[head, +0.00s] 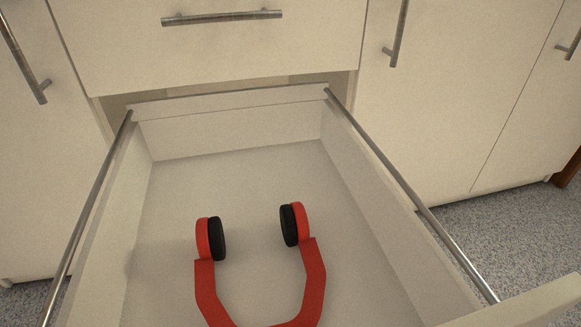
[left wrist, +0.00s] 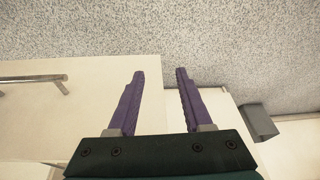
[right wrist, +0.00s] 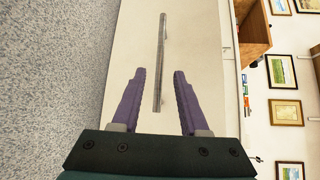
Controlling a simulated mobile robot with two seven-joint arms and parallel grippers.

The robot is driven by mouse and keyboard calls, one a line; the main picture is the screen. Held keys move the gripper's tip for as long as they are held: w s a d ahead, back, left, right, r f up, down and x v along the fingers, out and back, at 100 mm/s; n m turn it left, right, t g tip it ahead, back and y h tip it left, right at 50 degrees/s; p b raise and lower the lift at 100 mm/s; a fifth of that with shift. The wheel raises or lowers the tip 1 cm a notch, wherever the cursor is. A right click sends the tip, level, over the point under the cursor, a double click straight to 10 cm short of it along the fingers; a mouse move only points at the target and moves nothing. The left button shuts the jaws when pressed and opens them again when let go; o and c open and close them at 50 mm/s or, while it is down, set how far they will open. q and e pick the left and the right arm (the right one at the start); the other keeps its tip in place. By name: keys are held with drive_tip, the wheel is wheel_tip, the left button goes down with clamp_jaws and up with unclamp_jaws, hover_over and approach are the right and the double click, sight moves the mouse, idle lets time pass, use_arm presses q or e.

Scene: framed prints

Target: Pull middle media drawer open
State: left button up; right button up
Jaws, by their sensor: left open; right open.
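A cream drawer (head: 232,150) is pulled far out in the head view, with metal rails along both sides. Red and black headphones (head: 315,275) lie inside it. A closed drawer front with a bar handle (head: 222,18) is above it. Neither gripper shows in the head view. My right gripper (right wrist: 160,71) is open, its purple fingers on either side of a bar handle (right wrist: 161,40) on a cream front; I cannot tell whether the handle is between them in depth. My left gripper (left wrist: 160,74) is open and empty, near a cream panel's edge.
Cream cabinet doors with bar handles flank the drawer, a left one (head: 25,60) and a right one (head: 398,35). Grey speckled carpet (head: 500,235) shows at the right. A grey block (left wrist: 258,121) shows in the left wrist view. Framed prints (right wrist: 286,112) hang beyond.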

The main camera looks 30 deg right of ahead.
drive_tip(key=v, duration=0.3)
idle(0.5)
drive_tip(key=w+a+r+n+g+h+p, duration=0.15)
drive_tip(key=w+r+n+p, duration=0.25)
drive_tip(key=r+p, duration=0.75)
drive_tip(key=w+a+r+n+g+p, duration=0.25)
drive_tip(key=w+r+p, duration=0.25)
drive_tip(key=r+p, duration=0.65)
drive_tip(key=w+a+r+n+g+p, duration=0.15)
drive_tip(key=w+r+n+p, duration=0.3)
drive_tip(key=r+p, duration=0.65)
drive_tip(key=d+r+n+g+h+p, duration=0.2)
drive_tip(key=d+r+p, duration=0.3)
drive_tip(key=r+p, duration=0.45)
drive_tip(key=s+d+r+n+g+h+p, duration=0.15)
drive_tip(key=d+r+p, duration=0.25)
drive_tip(key=r+p, duration=0.6)
drive_tip(key=d+r+n+g+h+p, duration=0.1)
drive_tip(key=d+r+h+p, duration=0.3)
drive_tip(key=r+p, duration=0.55)
wheel_tip(320, 180, up, 37)
drive_tip(key=y+p, duration=0.1)
drive_tip(key=p, duration=3.2)
drive_tip(key=shift+d+r+g+p, duration=0.2)
drive_tip(key=shift+d+g+p, duration=0.1)
drive_tip(key=shift+d, duration=0.1)
